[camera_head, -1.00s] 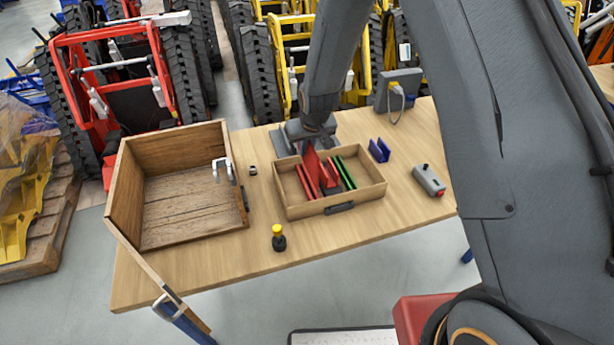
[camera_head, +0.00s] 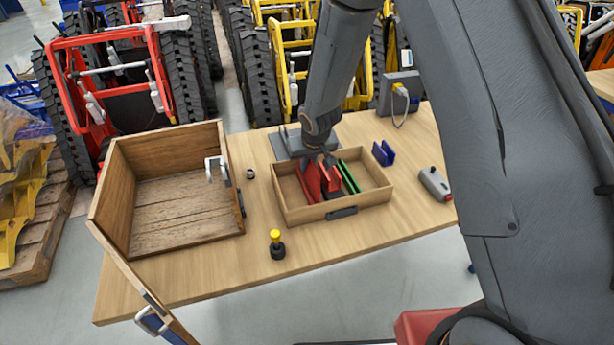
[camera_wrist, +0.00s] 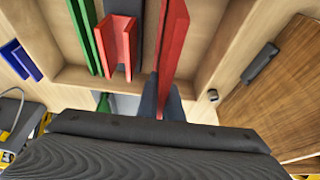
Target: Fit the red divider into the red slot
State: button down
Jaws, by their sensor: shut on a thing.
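The red divider (camera_head: 311,178) is an upright thin plate, low inside the shallow wooden tray on the table. My gripper (camera_head: 322,160) is shut on it from above. In the wrist view the divider (camera_wrist: 173,50) runs edge-on from the top edge down to my gripper (camera_wrist: 166,100). The long red slot rails seen at the tray's left are now mostly covered by the divider. I cannot tell whether the divider is seated between them. A short red U-shaped piece (camera_wrist: 117,42) stands to its right in the head view, apart from it in the wrist view.
Green rails (camera_head: 348,177) lie in the tray (camera_head: 290,218), right of the red parts. A blue bracket (camera_head: 383,153), a grey control box (camera_head: 434,184) and a yellow-topped knob (camera_head: 277,244) stand on the table. An open wooden box (camera_head: 185,215) is at left.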

aim_at(311, 159)
jog(key=shift+f+b, duration=1.9)
jog(key=shift+b, duration=0.65)
jog(key=shift+f, duration=0.1)
jog(key=c, duration=1.9)
grip_release()
jog(key=p+v, duration=0.9)
jog(key=v, duration=0.3)
jog(key=shift+p, duration=0.3)
jog(key=s+d+r+m, duration=0.1)
jog(key=s+d+r, duration=0.4)
jog(key=s, duration=0.1)
jog(key=s+d+r+m+g, duration=0.1)
jog(key=s+d+r, duration=0.3)
jog(key=s+d, duration=0.2)
jog(key=s+d+r+m+h, duration=0.1)
jog(key=s+d+r, duration=0.4)
jog(key=s, duration=0.3)
jog(key=shift+d+r+g, duration=0.2)
jog(key=shift+r+g, duration=0.1)
jog(key=shift+r, duration=0.05)
